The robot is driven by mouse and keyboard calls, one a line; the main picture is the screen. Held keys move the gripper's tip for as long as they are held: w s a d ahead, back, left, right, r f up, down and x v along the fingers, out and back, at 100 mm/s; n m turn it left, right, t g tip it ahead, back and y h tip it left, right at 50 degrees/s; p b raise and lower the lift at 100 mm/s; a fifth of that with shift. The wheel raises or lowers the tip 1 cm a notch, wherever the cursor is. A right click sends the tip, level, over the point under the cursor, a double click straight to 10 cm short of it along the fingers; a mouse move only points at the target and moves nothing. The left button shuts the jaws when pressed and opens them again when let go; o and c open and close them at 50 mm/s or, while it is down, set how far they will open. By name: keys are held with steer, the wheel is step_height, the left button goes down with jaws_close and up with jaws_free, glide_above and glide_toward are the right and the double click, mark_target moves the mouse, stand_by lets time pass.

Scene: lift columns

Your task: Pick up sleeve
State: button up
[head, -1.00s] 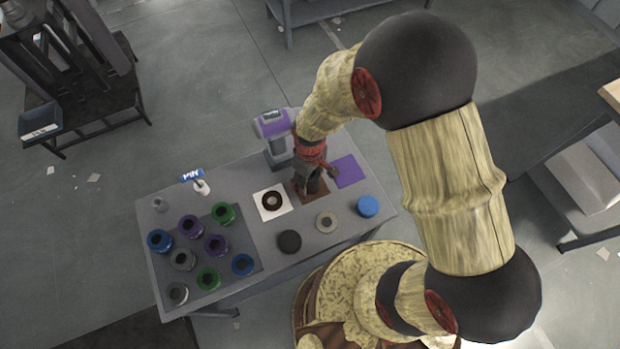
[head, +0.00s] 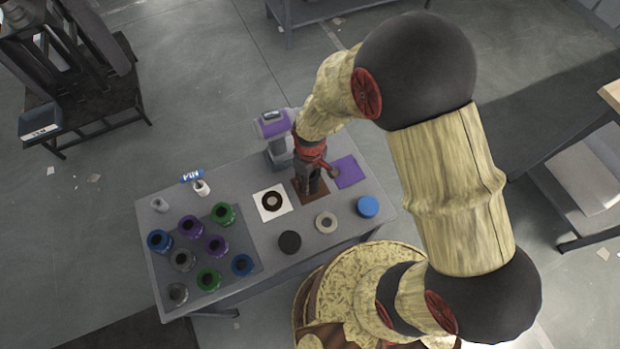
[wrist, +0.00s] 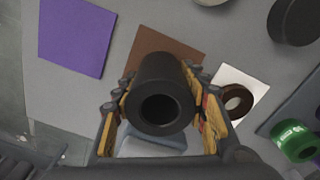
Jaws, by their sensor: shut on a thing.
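The sleeve is a dark hollow cylinder (wrist: 162,92) in the wrist view. It stands between the fingers of my gripper (wrist: 160,118), which is shut on it. A brown square mat (wrist: 172,45) lies beyond the sleeve in the wrist view. In the head view my gripper (head: 315,181) is over the brown mat (head: 310,197), and the sleeve is mostly hidden by the fingers. I cannot tell whether the sleeve touches the mat.
A purple mat (head: 348,171) and a white mat with a brown ring (head: 272,202) flank the brown one. A blue disc (head: 368,206), a grey ring (head: 326,222) and a black disc (head: 290,242) lie in front. Several coloured spools stand on a dark tray (head: 238,266) at left.

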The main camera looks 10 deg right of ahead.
steer(key=shift+w, duration=0.1)
jaws_close()
steer(key=shift+r, duration=0.8)
steer(key=s+a+r+p, duration=0.3)
steer(key=s+r+p, duration=0.5)
steer(key=s+r, duration=0.5)
steer(key=shift+s+r, duration=0.4)
steer(key=shift+r, duration=1.8)
